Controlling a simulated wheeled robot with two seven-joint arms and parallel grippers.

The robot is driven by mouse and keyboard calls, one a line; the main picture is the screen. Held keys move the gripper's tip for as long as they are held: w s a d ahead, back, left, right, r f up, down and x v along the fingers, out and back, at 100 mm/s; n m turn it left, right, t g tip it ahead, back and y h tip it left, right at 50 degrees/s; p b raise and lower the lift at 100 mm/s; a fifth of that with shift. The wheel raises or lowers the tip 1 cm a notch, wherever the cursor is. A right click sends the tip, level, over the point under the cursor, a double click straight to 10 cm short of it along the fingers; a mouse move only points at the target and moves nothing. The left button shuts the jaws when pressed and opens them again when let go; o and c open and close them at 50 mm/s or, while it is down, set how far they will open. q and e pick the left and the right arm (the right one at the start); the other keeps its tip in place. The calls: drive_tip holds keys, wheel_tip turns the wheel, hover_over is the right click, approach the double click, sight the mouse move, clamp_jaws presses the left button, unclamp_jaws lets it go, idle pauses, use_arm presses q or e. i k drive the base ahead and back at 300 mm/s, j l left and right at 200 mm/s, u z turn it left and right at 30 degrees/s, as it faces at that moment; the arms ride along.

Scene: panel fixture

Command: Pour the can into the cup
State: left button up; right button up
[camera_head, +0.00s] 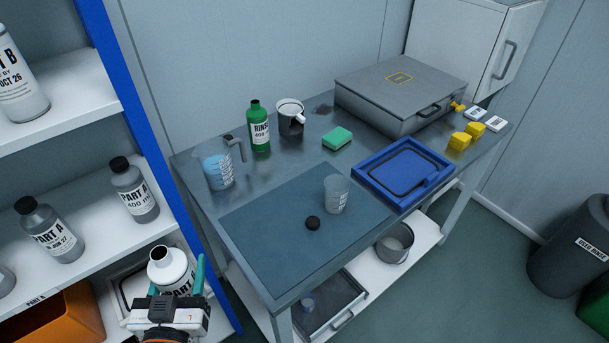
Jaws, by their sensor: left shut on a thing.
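My left gripper (178,290) is low in the head view, shut on a white can (168,272) labelled PART A. The can is upright, its neck open and uncapped. The can is left of the table and apart from the cup. A clear graduated cup (337,196) stands upright on the dark mat (270,245) and looks empty. A black cap (312,223) lies on the mat beside the cup. My right gripper is not in view.

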sight(336, 185)
drive_tip(key=j+z, duration=0.15)
drive_tip(key=z, duration=0.25)
drive_tip(key=j+z, duration=0.2)
drive_tip(key=z, duration=0.2)
drive_tip(key=j+z, duration=0.2)
drive_tip(key=z, duration=0.2)
